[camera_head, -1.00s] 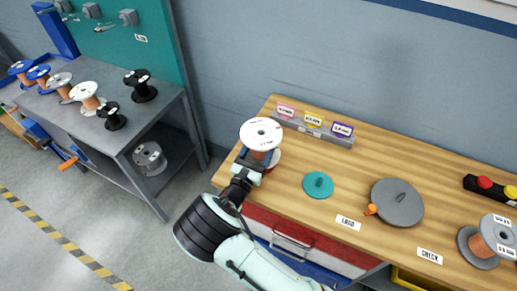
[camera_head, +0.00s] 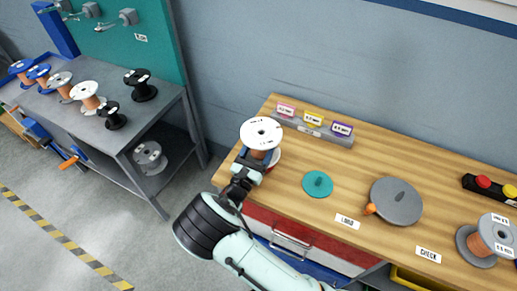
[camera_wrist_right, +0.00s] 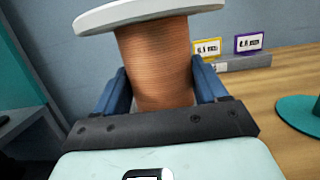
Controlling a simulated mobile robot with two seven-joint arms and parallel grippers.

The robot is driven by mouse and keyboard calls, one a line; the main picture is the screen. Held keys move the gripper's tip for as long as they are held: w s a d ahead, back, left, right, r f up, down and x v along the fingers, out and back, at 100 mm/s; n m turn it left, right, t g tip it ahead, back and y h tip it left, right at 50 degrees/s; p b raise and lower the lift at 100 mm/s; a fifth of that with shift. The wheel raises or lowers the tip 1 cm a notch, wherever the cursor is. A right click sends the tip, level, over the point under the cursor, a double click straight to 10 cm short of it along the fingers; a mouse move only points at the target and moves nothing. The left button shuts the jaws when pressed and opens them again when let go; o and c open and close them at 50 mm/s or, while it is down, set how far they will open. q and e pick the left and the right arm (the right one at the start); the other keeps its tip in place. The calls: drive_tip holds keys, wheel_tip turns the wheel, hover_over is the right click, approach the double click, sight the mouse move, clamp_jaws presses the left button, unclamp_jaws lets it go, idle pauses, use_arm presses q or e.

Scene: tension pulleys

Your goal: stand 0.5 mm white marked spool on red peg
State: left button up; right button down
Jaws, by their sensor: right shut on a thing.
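The white spool (camera_head: 261,132) wound with copper-coloured wire is held above the left end of the wooden bench. My right gripper (camera_head: 250,164) is shut around its wound middle. In the right wrist view the two blue fingers stand on either side of the copper winding (camera_wrist_right: 156,62), with the white upper flange (camera_wrist_right: 145,12) above them. The spool looks slightly tilted in that view. A trace of red shows below the spool in the head view, but I cannot make out a red peg; the spool and gripper cover that spot. My left gripper is not in view.
A teal disc (camera_head: 318,185) with a short peg and a grey disc (camera_head: 397,203) with an orange knob lie to the right. A rack of coloured labels (camera_head: 318,131) stands behind. A grey spool (camera_head: 489,240) is at far right. Several spools stand on the left grey table (camera_head: 62,116).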

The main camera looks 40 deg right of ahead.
drive_tip(key=shift+f, duration=0.1)
drive_tip(key=shift+f+b, duration=0.6)
drive_tip(key=shift+f, duration=0.6)
drive_tip(key=shift+p, duration=0.3)
drive_tip(key=shift+f, duration=0.1)
idle(0.4)
drive_tip(key=shift+r+p, duration=0.3)
drive_tip(key=shift+p, duration=0.15)
drive_tip(key=shift+r, duration=0.15)
idle(0.6)
idle(0.4)
